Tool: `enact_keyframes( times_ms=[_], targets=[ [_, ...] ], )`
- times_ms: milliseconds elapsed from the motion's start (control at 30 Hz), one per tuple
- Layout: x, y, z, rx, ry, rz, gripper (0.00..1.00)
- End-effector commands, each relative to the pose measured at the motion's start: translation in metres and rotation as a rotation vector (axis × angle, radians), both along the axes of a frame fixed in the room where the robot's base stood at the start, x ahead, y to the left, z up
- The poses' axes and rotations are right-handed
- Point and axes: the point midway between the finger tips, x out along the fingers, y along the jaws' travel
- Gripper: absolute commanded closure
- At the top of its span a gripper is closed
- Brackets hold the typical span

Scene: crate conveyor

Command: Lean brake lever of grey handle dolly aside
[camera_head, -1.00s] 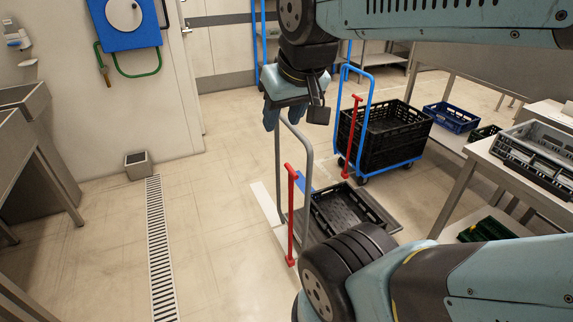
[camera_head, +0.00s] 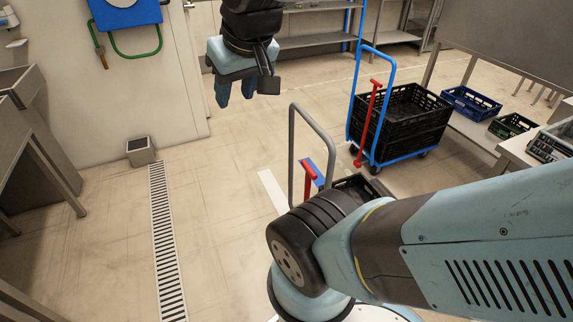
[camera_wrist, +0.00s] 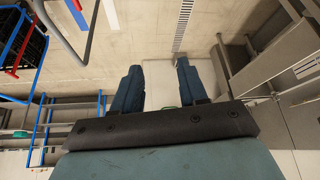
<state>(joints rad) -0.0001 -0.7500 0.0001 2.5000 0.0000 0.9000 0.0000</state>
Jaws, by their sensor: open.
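The grey handle dolly shows its grey hoop handle (camera_head: 318,122) in the middle of the head view. Its red brake lever (camera_head: 308,182) stands roughly upright beside the handle. My own arm hides the lever's lower part and most of the deck. A black crate (camera_head: 358,183) on the dolly shows only at its edge. My gripper (camera_head: 236,95) points down with its fingers apart and empty, left of the handle in the picture.
A blue handle dolly (camera_head: 386,62) with stacked black crates (camera_head: 402,120) and its own red lever (camera_head: 368,120) stands behind to the right. Benches with crates line the right. A floor drain (camera_head: 167,240) and open floor lie left; a small grey box (camera_head: 140,151) is by the wall.

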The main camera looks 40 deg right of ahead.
Motion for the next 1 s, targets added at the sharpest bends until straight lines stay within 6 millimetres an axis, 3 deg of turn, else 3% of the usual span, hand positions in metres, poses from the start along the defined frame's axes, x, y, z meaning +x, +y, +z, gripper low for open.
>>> enact_keyframes(
  times_ms=[167,267,467,567,1000],
  targets=[
    [0.000,0.000,0.000,0.000,0.000,0.000,0.57],
    [0.000,0.000,0.000,0.000,0.001,0.000,0.51],
    [0.012,-0.004,-0.007,-0.022,0.058,0.010,0.50],
    [0.024,-0.002,-0.017,-0.050,0.124,0.017,0.50],
    [0.084,-0.031,-0.077,-0.208,0.456,0.088,0.50]
  ],
)
